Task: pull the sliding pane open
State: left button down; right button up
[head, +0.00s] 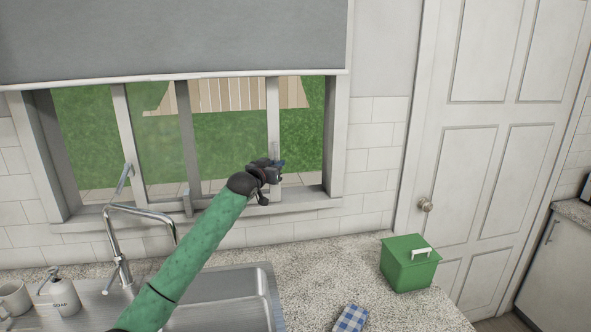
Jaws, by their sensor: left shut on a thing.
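The window's sliding pane has a white upright edge (273,120) that shows in the head view. A gap with grass behind it lies between this edge and the right side of the window frame (336,140). My left gripper (276,171) is at the lower part of this edge, shut on the pane's handle. The handle is mostly hidden by the black fingers, so the exact grip is hard to see. My right gripper is not in view.
A grey blind (180,35) covers the window's top. Below are a curved faucet (140,212), a sink (225,290), a soap bottle (61,298) and a mug (14,298). A green lidded box (408,268) and blue checked cloth (351,319) are on the counter (320,270).

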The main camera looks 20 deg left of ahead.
pick_arm(q)
jog(key=s+a, duration=0.3)
jog(key=a, duration=0.2)
jog(key=shift+s+a+b, duration=0.2)
jog(key=shift+s+b, duration=0.15)
jog(key=shift+b, duration=0.05)
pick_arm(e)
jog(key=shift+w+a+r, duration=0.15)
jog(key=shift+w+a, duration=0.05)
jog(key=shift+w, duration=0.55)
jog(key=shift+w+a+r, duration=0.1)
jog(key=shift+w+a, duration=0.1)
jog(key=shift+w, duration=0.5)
pick_arm(q)
jog(key=shift+r, duration=0.1)
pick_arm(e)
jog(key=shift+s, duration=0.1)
pick_arm(q)
jog(key=c, duration=1.8)
grip_release()
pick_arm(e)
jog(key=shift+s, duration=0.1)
